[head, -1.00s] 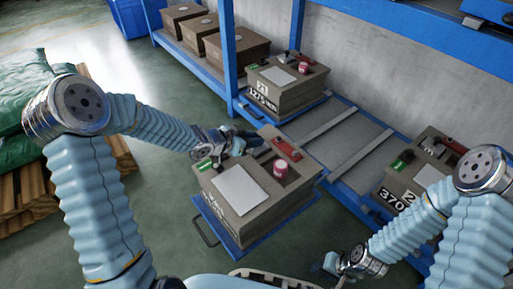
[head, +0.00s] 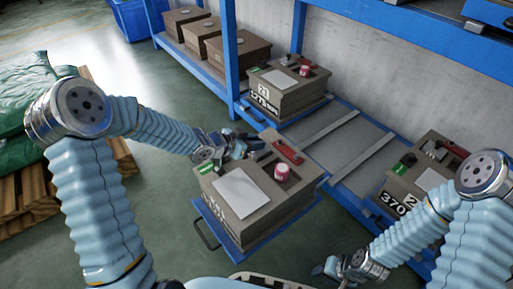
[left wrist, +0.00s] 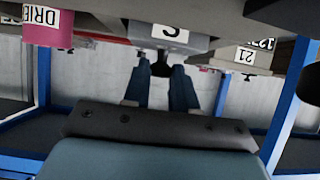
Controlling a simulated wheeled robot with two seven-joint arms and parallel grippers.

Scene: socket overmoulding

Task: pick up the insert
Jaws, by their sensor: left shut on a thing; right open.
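My left gripper (head: 250,143) is over the back left part of the top of the nearest brown box (head: 265,217). In the left wrist view its two blue fingers (left wrist: 160,88) close around a small dark knob (left wrist: 161,66). The knob joins a grey block with a white label (left wrist: 172,42), which I take to be the insert; the head view shows it too small to make out its shape. I cannot tell whether the block touches the box. My right gripper (head: 326,268) is open and empty, low near the bottom edge of the head view.
The nearest box, on a blue carrier (head: 207,229), also bears a white sheet (head: 240,192), a pink pot (head: 281,172) and a red tool (head: 287,151). Similar boxes stand behind (head: 287,98) and at right (head: 402,195). A blue rack post (head: 230,55) rises behind my left gripper.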

